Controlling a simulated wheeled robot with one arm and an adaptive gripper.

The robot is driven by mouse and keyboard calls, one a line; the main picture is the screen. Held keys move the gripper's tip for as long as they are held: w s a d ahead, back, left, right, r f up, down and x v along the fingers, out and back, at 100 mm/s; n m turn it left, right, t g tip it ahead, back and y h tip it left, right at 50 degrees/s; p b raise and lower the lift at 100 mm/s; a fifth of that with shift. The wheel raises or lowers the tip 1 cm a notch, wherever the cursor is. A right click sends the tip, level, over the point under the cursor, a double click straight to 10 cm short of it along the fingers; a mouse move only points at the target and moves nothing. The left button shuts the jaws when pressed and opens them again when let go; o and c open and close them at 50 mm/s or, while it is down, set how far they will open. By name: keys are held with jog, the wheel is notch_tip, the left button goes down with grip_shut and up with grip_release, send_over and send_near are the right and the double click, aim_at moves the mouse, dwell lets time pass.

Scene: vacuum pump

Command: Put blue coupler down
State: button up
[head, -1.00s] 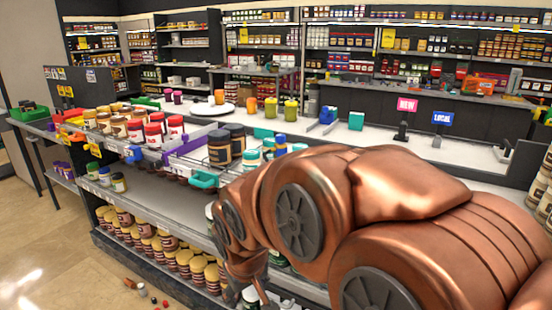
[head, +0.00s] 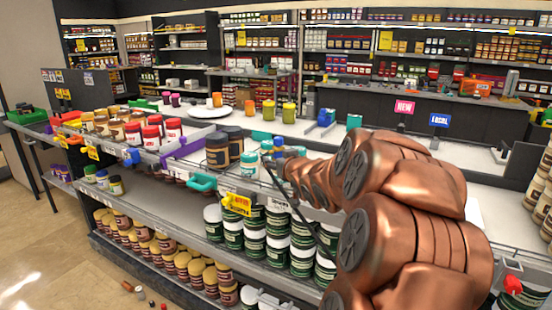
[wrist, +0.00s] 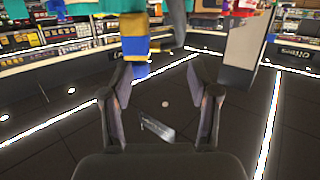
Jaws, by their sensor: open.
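A blue and yellow piece, which looks like the blue coupler (head: 279,141), stands upright on the counter's front part, beside teal-lidded jars in the head view. In the wrist view a blue and yellow banded piece (wrist: 134,45) shows upside down just beyond my left-hand fingertip. My gripper (wrist: 162,80) is open, with nothing between its fingers. In the head view my gripper (head: 278,164) is small and partly merged with the arm, close to the coupler; I cannot tell whether it touches.
Two dark jars (head: 218,150) and teal-lidded jars (head: 250,162) stand close by on the counter. A teal clip (head: 202,182) and a yellow tag (head: 238,203) sit on its front edge. Green jars with white lids (head: 254,240) fill the shelf below. A blue holder (head: 326,117) stands behind.

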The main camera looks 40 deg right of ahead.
aim_at(281, 140)
jog(key=w+d+r, duration=0.1)
jog(key=d, duration=0.1)
jog(key=w+d+r+t+p, duration=0.1)
jog(key=w+d, duration=0.1)
jog(key=w+d+r+t, duration=0.1)
jog(key=d, duration=0.1)
jog(key=shift+w+r, duration=0.1)
jog(key=shift+w, duration=0.1)
jog(key=shift+p+x, duration=0.4)
jog(key=shift+x, duration=0.7)
jog(key=shift+r, duration=0.1)
jog(key=shift+c, duration=0.4)
grip_shut()
